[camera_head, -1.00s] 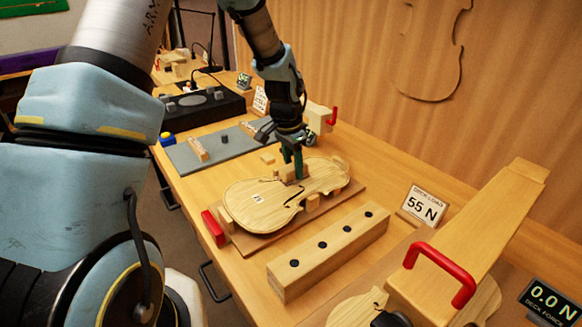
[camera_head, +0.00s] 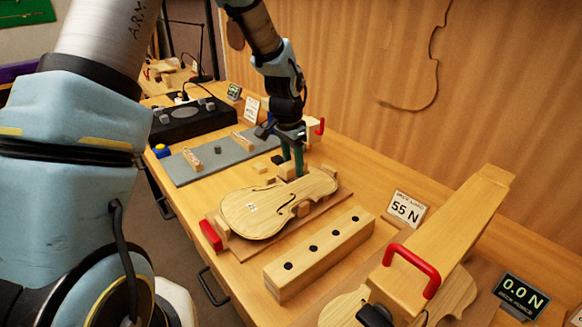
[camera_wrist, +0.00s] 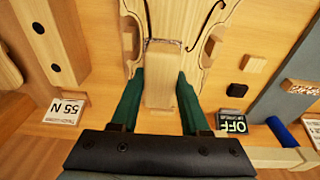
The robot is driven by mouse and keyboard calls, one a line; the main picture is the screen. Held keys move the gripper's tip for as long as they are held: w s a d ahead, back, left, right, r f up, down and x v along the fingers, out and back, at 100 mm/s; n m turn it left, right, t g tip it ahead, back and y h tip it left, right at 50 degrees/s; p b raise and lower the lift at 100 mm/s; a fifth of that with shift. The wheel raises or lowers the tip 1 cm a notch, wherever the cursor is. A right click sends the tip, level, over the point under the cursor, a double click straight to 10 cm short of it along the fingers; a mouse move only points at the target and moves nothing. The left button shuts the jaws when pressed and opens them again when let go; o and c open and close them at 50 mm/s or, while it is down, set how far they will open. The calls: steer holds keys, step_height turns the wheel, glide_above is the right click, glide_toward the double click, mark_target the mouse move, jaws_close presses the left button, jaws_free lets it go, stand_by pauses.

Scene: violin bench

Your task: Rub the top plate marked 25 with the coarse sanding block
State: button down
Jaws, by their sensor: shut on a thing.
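The violin top plate (camera_head: 290,207) lies flat on a wooden cradle board (camera_head: 250,247) mid-bench. It has two f-holes and a small white label (camera_head: 252,208) too small to read surely. My gripper (camera_head: 292,168) points down over the plate's far edge. In the wrist view my gripper (camera_wrist: 160,76) has its green fingers shut on a pale wooden block (camera_wrist: 160,92) with a greyish end strip, apparently the sanding block. Its grit and underside are hidden. The block's end overlaps the plate (camera_wrist: 178,12) between the f-holes; I cannot tell whether they touch.
A wooden bar with several dark holes (camera_head: 318,252) stands in front. Right are a 55 N sign (camera_head: 405,208), a red-handled wooden fixture (camera_head: 450,240) and a 0.0 N display (camera_head: 521,297). A grey mat (camera_head: 210,158) with small blocks and a black box (camera_head: 190,119) lie behind left.

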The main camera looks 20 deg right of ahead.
steer(key=shift+r+p, duration=0.55)
steer(key=shift+r, duration=0.6)
